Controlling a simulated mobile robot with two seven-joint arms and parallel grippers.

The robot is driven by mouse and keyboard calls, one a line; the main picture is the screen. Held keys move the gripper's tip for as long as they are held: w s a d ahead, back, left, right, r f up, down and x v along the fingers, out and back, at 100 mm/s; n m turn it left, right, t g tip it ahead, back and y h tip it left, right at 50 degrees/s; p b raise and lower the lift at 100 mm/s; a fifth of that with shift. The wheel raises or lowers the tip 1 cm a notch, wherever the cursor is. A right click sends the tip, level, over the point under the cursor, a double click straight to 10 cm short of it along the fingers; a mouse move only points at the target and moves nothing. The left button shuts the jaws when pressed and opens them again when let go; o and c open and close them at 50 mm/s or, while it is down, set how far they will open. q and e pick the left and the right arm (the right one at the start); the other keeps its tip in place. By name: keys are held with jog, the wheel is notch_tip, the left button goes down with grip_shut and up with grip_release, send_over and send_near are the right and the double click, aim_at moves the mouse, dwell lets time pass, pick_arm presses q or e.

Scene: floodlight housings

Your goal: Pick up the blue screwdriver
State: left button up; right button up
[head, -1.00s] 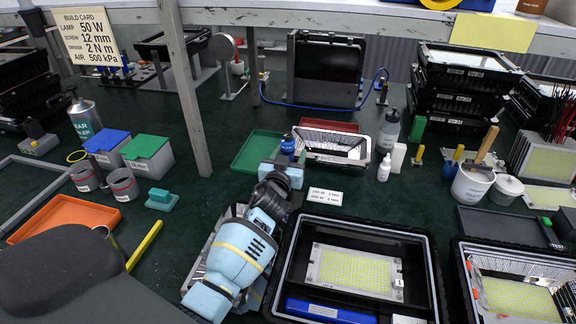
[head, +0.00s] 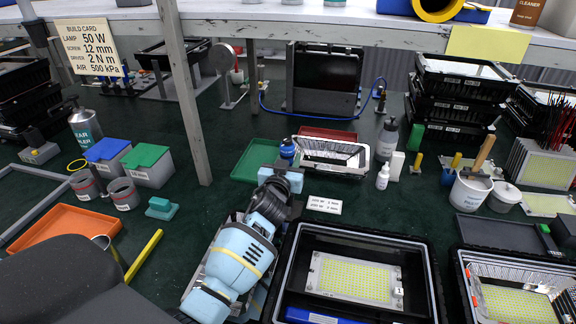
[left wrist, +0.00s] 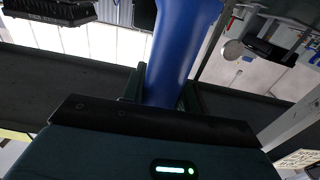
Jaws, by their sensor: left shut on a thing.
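The blue screwdriver shows as a thick blue handle (left wrist: 178,50) in the left wrist view, and as a small blue piece (head: 287,149) in the head view. My left gripper (head: 285,165) is shut on this handle. In the left wrist view its two dark green fingers (left wrist: 163,92) press on the handle from both sides. The handle points away from the palm. The screwdriver's shaft and tip are not seen. My right gripper is not in view.
A green tray (head: 247,168) and a reflector housing (head: 331,168) lie just beyond the gripper. A black housing with a yellow LED panel (head: 350,279) stands at front. A wooden post (head: 190,110) rises left of the gripper. White bottles (head: 383,176) stand to the right.

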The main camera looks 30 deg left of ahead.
aim_at(289, 138)
pick_arm(q)
notch_tip(289, 138, up, 7)
jog(key=shift+r+p, duration=0.1)
jog(key=shift+p, duration=0.55)
jog(key=shift+r, duration=0.75)
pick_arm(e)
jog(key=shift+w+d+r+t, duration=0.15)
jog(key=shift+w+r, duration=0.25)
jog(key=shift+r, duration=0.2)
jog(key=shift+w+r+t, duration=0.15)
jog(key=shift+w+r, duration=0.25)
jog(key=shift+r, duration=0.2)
pick_arm(q)
jog(key=shift+d, duration=0.1)
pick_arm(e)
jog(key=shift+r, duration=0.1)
